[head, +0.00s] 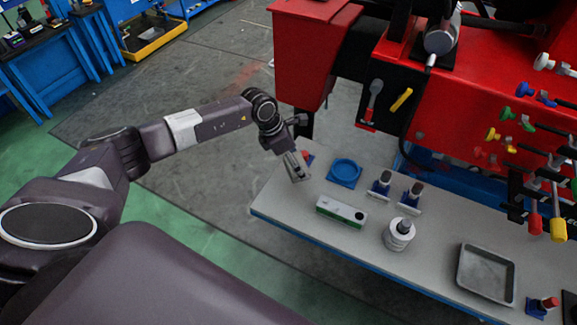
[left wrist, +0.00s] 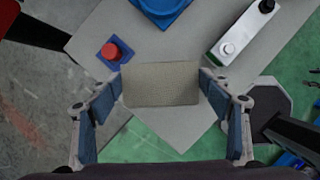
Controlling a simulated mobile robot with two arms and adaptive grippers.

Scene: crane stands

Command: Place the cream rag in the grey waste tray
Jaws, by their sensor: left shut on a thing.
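The cream rag (left wrist: 160,84) shows in the left wrist view as a flat, tan rectangle spanning the gap between my fingertips. My left gripper (left wrist: 162,88) is shut on it, one finger at each side edge. In the head view my left gripper (head: 297,168) is over the far left end of the bench; the rag cannot be told apart from the fingers there. The grey waste tray (head: 462,278) lies on the right part of the bench, well apart from my left gripper, and looks empty. My right gripper is not in view.
A red button on a blue base (left wrist: 112,51) is near my gripper. A red machine (head: 470,100) overhangs behind.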

